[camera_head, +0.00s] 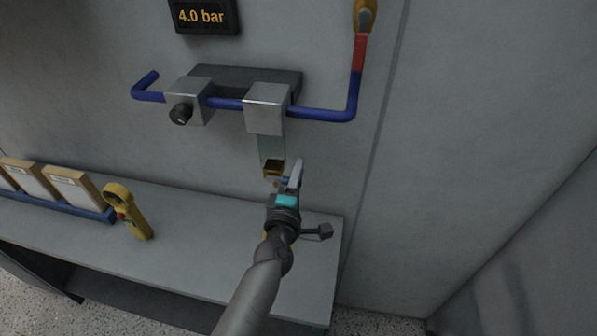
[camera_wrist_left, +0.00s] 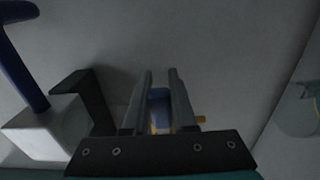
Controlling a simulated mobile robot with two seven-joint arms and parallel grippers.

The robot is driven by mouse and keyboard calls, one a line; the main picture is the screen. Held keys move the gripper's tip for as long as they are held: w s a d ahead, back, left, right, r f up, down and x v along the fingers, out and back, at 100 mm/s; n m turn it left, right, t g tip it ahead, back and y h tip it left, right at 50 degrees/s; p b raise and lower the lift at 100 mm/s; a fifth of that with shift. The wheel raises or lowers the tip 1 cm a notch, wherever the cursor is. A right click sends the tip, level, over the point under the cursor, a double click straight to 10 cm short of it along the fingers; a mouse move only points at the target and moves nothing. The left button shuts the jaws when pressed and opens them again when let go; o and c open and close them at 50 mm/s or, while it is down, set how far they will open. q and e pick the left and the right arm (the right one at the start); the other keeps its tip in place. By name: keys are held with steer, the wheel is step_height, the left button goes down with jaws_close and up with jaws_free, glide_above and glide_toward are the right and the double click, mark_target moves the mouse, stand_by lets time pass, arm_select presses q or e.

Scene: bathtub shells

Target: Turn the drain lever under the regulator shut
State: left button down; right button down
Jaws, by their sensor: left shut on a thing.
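The regulator (camera_head: 267,108) is a silver block on a blue pipe, with a clear bowl (camera_head: 271,147) below it. The bowl ends in a brass fitting (camera_head: 274,167). My left gripper (camera_head: 290,176) is just below that fitting and shut on the drain lever. A blue part of the lever (camera_wrist_left: 158,108) shows between the two fingers in the left wrist view, with a yellow piece (camera_wrist_left: 200,119) sticking out to the right. The fingers hide most of the lever, so I cannot tell its angle. My right gripper is not in view.
A gauge display (camera_head: 203,16) reads 4.0 bar. A second silver block (camera_head: 188,100) with a black knob is left on the pipe.

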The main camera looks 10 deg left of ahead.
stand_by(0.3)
arm_select(q)
steer(key=c, duration=0.7)
jaws_free()
steer(key=s, duration=1.5)
steer(key=shift+s+a+b, duration=0.1)
steer(key=shift+a+b, duration=0.15)
steer(key=shift+b, duration=0.1)
